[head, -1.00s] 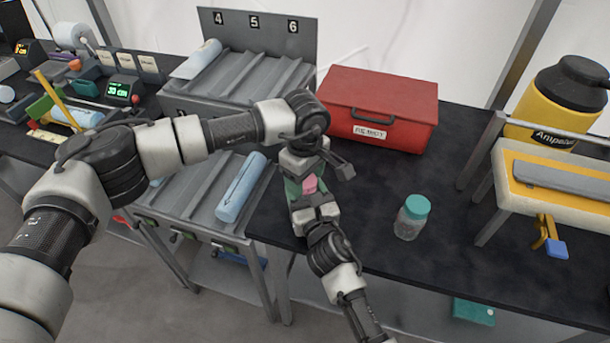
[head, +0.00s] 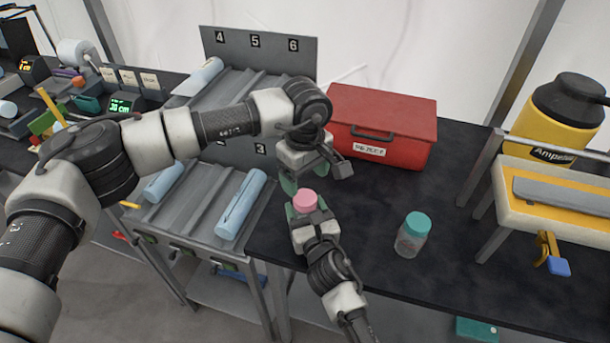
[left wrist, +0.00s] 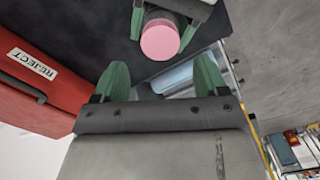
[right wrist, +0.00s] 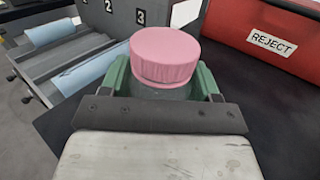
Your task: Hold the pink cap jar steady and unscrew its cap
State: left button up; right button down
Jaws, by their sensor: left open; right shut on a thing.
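The jar's pink cap (head: 305,201) sits on top of the jar, upright between my grippers. My right gripper (head: 307,215) is shut on the jar body, with green fingers on both sides below the cap. In the right wrist view the cap (right wrist: 165,55) sits on the clear jar (right wrist: 160,91), mostly hidden below. My left gripper (head: 305,180) is open and empty, a little behind and above the cap. In the left wrist view the cap (left wrist: 160,40) lies beyond the open green fingers (left wrist: 161,82), not between them. Whether the cap has loosened cannot be told.
A teal-capped jar (head: 413,234) stands on the black table (head: 365,215) to the right. The red reject box (head: 380,130) is behind my grippers. A rack with blue rolls (head: 241,204) stands left. A raised cream stand (head: 560,195) is at right.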

aim_at(305, 197)
pick_arm(q)
jog(key=r+m, duration=0.1)
jog(key=m, duration=0.1)
jog(key=shift+r+m, duration=0.4)
jog(key=shift+f, duration=3.85)
jog(key=c, duration=0.9)
jog(key=n, duration=0.6)
jog(key=shift+n, duration=0.3)
jog(key=shift+c, duration=0.2)
jog(key=o, duration=1)
